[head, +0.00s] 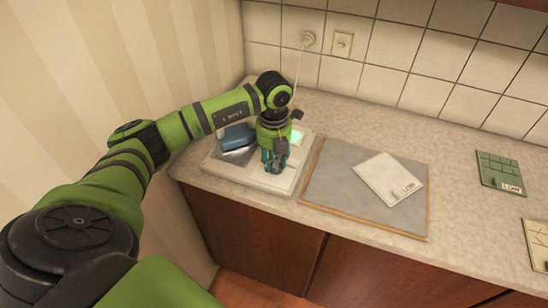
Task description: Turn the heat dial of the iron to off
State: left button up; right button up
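The iron (237,136) looks blue with a pale metal part below. It rests at the left end of a white base (262,182) on the counter by the left wall. My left gripper (273,164) points down over the middle of this base, just right of the iron. Its teal fingers are small and dark here, and their gap cannot be made out. The heat dial cannot be picked out; the gripper hides part of the base. My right gripper is out of view.
A grey board with a wooden edge (340,195) lies right of the base, with a white marked plate (390,178) on it. A green tile (499,172) and a cream tile (538,243) lie farther right. A wall socket (342,44) is behind. Counter between board and green tile is clear.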

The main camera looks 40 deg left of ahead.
pick_arm(q)
grip_shut()
jog(key=shift+n, duration=0.3)
jog(key=n, duration=0.5)
jog(key=shift+s+b, duration=0.1)
jog(key=shift+b, duration=0.25)
jog(key=n, duration=0.6)
jog(key=shift+d+r+n, duration=0.1)
jog(key=shift+d+n, duration=0.05)
jog(key=shift+n, duration=0.15)
jog(key=o, duration=0.6)
grip_release()
